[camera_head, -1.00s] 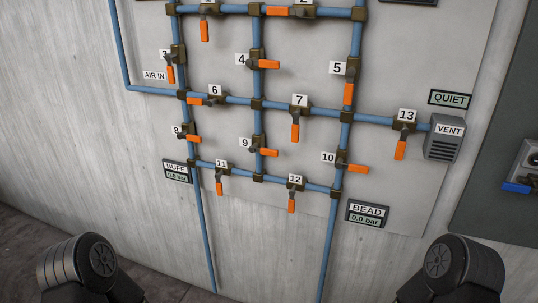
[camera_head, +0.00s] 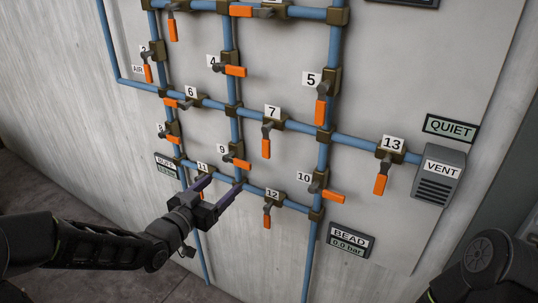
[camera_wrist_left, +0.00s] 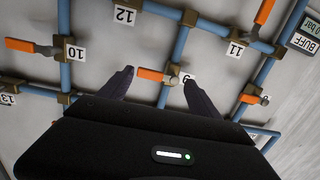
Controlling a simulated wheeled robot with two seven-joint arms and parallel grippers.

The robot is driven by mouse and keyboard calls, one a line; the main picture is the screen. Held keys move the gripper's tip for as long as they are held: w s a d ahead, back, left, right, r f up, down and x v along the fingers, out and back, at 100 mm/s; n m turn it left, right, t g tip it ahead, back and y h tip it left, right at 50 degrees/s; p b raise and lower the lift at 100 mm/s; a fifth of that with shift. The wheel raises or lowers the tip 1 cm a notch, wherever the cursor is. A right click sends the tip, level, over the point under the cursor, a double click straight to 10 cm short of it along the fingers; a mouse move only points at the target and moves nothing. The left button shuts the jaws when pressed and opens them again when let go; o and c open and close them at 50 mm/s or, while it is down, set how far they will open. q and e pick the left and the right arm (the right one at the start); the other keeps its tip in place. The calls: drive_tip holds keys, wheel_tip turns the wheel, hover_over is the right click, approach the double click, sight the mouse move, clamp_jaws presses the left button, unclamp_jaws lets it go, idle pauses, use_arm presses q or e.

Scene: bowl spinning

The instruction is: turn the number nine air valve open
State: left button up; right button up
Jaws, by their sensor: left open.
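The number nine valve has an orange handle (camera_head: 240,164) and a small dark body on a vertical blue pipe. Its handle points right, crosswise to that pipe. My left gripper (camera_head: 222,183) is open and empty, just below and left of the valve in the head view. In the left wrist view, which shows the panel upside down, the orange handle (camera_wrist_left: 150,75) appears between the two fingertips (camera_wrist_left: 158,77). The label 9 is partly covered by a finger there. I cannot tell the remaining distance to the panel. My right gripper is not in view.
Valve 11 (camera_head: 203,168) is partly hidden behind the left gripper. Valve 12 (camera_head: 268,209), valve 10 (camera_head: 326,193) and valve 7 (camera_head: 267,140) surround valve nine. The BEAD gauge (camera_head: 348,240) reads 0.0 bar. The vent (camera_head: 438,178) is at the right.

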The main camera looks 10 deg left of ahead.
sight(241, 165)
use_arm(q)
drive_tip(key=shift+m+t+h, duration=0.3)
drive_tip(key=shift+m+h, duration=0.2)
drive_tip(key=shift+h, duration=0.1)
drive_tip(key=w+d, duration=0.1)
drive_tip(key=w, duration=0.1)
drive_tip(key=w+d+r+p, duration=0.1)
drive_tip(key=w, duration=0.1)
drive_tip(key=w+d+r, duration=0.1)
drive_tip(key=w+d, duration=0.1)
drive_tip(key=w, duration=0.1)
drive_tip(key=shift+w, duration=0.1)
clamp_jaws()
idle(0.7)
